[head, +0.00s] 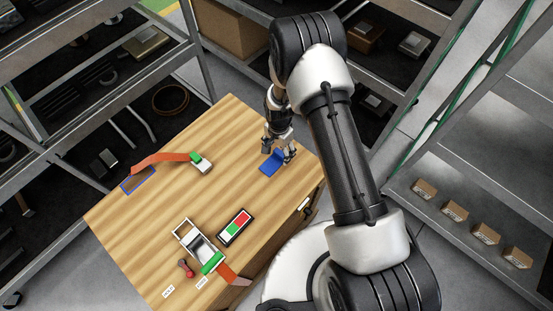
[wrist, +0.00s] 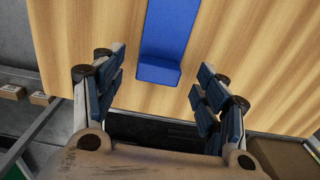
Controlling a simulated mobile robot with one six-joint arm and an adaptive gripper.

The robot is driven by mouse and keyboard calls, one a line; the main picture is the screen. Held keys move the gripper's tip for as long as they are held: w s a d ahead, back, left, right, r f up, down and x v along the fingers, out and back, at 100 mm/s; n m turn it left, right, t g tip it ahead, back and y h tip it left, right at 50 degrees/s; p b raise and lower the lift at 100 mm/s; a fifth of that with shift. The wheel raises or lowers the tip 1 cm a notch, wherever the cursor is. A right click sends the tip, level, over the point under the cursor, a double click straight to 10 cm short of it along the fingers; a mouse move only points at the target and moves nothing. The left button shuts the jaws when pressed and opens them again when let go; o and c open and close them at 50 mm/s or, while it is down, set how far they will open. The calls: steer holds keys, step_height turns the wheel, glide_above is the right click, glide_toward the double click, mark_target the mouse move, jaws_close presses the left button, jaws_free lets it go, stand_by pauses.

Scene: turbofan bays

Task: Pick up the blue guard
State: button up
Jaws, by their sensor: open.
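The blue guard (head: 272,163) is a small bent blue piece with a flat part and a raised lip, on the wooden table near its far right edge. In the wrist view the blue guard (wrist: 160,72) shows at the top middle, with its lip toward my gripper. My gripper (head: 279,148) is at the guard in the head view, with its fingers close to the raised lip. In the wrist view my gripper (wrist: 160,88) is open, with one finger on each side of the lip and gaps between. I cannot tell its exact height above the table.
On the table (head: 130,240) are a white box (head: 188,233) with a green part, a red-and-green panel (head: 235,228), a red tool (head: 186,268), an orange strap (head: 160,159) with a green-and-white end, and a blue outline (head: 138,180). Shelving with small boxes (head: 455,210) surrounds the table.

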mark_target(279, 154)
step_height(279, 154, down, 3)
steer(key=shift+f+b, duration=0.1)
steer(key=shift+b, duration=0.2)
steer(key=c, duration=1.1)
steer(key=shift+r, duration=0.2)
steer(key=shift+c, duration=0.2)
